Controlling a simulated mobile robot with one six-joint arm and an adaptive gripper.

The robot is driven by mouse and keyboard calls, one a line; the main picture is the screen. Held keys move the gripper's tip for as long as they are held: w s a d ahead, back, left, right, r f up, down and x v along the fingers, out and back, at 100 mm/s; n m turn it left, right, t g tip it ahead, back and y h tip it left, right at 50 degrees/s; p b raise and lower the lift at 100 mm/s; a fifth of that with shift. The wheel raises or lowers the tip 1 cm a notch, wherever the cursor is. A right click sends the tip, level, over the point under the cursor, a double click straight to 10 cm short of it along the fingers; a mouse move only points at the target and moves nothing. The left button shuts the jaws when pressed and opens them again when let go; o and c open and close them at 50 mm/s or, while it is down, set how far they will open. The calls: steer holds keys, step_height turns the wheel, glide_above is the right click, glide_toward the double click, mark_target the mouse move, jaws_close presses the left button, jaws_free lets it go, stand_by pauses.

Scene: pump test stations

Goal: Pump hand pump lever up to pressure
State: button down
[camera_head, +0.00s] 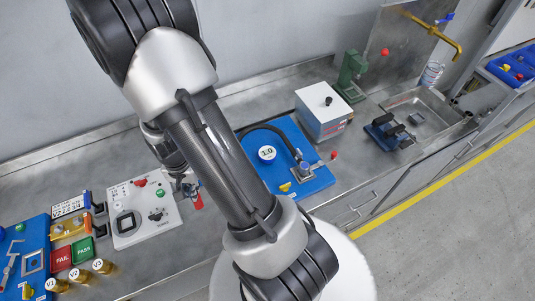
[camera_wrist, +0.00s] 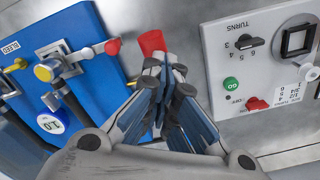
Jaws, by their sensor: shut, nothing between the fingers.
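The blue board (camera_head: 318,183) carries a round gauge marked 1.0 (camera_head: 267,153), a black hose and a metal fitting with a red-tipped lever (camera_head: 333,155). In the wrist view the red-tipped lever (camera_wrist: 113,47) lies left of my gripper, beside a yellow knob (camera_wrist: 43,73) and a BLEED label. My gripper (camera_wrist: 165,75) is shut and empty. A red cylindrical grip (camera_wrist: 151,42) sits just beyond its fingertips; I cannot tell whether they touch or what it is fixed to. In the head view my arm hides part of the board, and the gripper is mostly hidden.
A light control panel (camera_head: 145,212) with a TURNS knob stands left of my gripper in the head view. A white box (camera_head: 322,112), a green press-like device (camera_head: 351,72) and a sink (camera_head: 425,110) stand right.

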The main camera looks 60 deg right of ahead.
steer(key=shift+s+r+p, duration=0.1)
steer(key=shift+r+p, duration=2.1)
steer(key=shift+r, duration=1.2)
steer(key=shift+r, duration=0.1)
steer(key=shift+r+p, duration=1.85)
steer(key=shift+r, duration=0.55)
